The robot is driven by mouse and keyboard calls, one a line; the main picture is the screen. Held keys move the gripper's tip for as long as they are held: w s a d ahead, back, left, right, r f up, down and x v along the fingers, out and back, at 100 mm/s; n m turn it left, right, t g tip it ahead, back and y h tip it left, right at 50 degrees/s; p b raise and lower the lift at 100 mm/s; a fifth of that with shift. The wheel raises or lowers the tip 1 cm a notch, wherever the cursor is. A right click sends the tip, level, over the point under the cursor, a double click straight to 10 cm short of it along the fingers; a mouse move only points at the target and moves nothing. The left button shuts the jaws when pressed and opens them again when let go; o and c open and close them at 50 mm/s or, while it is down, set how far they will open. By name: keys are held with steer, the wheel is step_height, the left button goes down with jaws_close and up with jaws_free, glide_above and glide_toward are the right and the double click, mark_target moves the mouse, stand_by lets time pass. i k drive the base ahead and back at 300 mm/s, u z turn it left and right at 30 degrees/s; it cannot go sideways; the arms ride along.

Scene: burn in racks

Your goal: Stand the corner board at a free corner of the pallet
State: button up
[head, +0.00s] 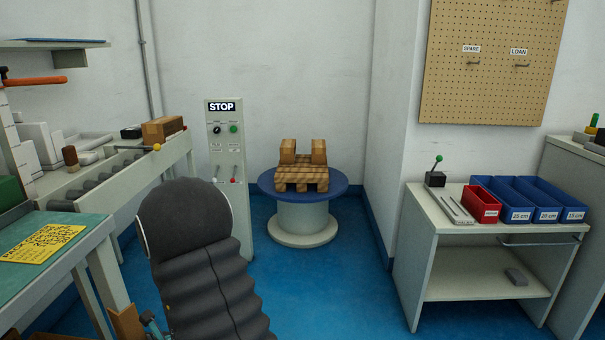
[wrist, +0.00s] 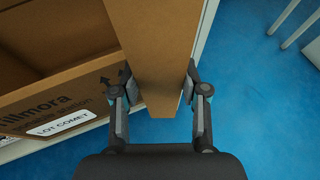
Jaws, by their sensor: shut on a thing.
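The corner board (wrist: 155,50) is a long brown cardboard strip in the wrist view. My gripper (wrist: 158,88) is shut on it, with one finger on each side. The board's near end shows between the fingers; its far end runs out of the picture. In the head view my arm hides most of the gripper. The pallet (head: 302,187) is wooden and sits on a round blue turntable (head: 334,190), well away from my gripper. Brown blocks are stacked on it, two of them (head: 288,151) (head: 319,151) standing higher with a gap between.
An open cardboard box (wrist: 25,110) marked "LOT COMET" lies left of the board. A grey STOP panel (head: 222,150) stands left of the turntable. A roller bench (head: 115,180) is at left, a shelf cart (head: 440,225) with bins at right. Blue floor (head: 340,290) between is clear.

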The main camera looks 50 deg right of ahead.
mark_target(321, 175)
steer(key=z, duration=0.8)
steer(key=i, duration=1.6)
steer(key=z, duration=0.65)
